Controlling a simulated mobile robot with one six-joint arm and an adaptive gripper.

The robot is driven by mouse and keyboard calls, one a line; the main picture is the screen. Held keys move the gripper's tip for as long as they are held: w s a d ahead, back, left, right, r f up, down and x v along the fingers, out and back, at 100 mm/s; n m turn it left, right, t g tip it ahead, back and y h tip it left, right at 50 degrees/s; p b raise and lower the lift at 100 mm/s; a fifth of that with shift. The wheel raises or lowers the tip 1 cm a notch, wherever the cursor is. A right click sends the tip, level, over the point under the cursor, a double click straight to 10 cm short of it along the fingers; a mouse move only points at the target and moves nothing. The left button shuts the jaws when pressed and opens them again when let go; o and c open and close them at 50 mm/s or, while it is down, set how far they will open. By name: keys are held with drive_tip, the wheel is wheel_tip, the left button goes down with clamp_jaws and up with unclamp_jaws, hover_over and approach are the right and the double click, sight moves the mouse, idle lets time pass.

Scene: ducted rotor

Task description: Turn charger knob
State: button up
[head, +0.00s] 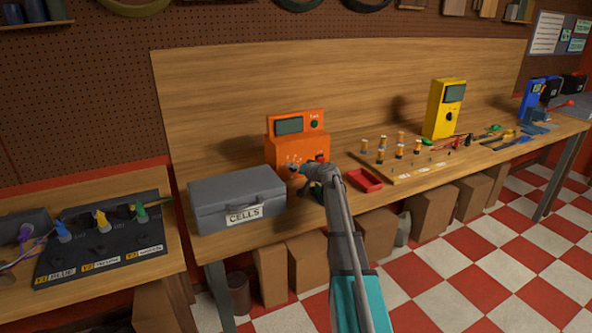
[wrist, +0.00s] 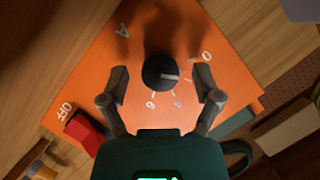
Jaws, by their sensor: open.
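The orange charger (head: 286,150) stands on the wooden workbench, with a dark display and a green button on its upper part. In the wrist view its orange face (wrist: 92,70) carries a round black knob (wrist: 153,80). A white pointer mark on the knob points to the right, toward the numbers around it. My gripper (wrist: 162,73) is open, with one finger on each side of the knob and visible gaps between. In the head view my gripper (head: 312,172) is at the charger's front and hides the knob.
A grey CELLS case (head: 237,198) stands left of the charger, and a red tray (head: 365,180) lies to the right. Beyond it are a board (head: 400,176) with several cells and a yellow meter (head: 445,108). A red switch (wrist: 86,130) is beside OFF.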

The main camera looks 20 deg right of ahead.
drive_tip(key=s+r+n+p, duration=0.1)
drive_tip(key=s+p, duration=0.1)
drive_tip(key=s, duration=0.1)
drive_tip(key=s+d+r+n+h+p, duration=0.1)
drive_tip(key=s+r+p, duration=0.1)
drive_tip(key=s, duration=0.2)
drive_tip(key=s+d+r+h+p, duration=0.1)
drive_tip(key=s+r+p, duration=0.1)
drive_tip(key=s, duration=0.2)
drive_tip(key=shift+s+n, duration=0.25)
drive_tip(key=shift+n, duration=0.15)
drive_tip(key=shift+s+d, duration=0.1)
drive_tip(key=shift+s, duration=0.4)
drive_tip(key=shift+w, duration=0.15)
drive_tip(key=shift+x, duration=0.85)
drive_tip(key=b+x, duration=0.1)
drive_tip(key=x, duration=0.3)
drive_tip(key=b+x, duration=0.2)
drive_tip(key=x, duration=0.2)
drive_tip(key=b+x, duration=0.1)
drive_tip(key=x, duration=0.3)
drive_tip(key=shift+f+b, duration=0.3)
drive_tip(key=shift+b, duration=0.05)
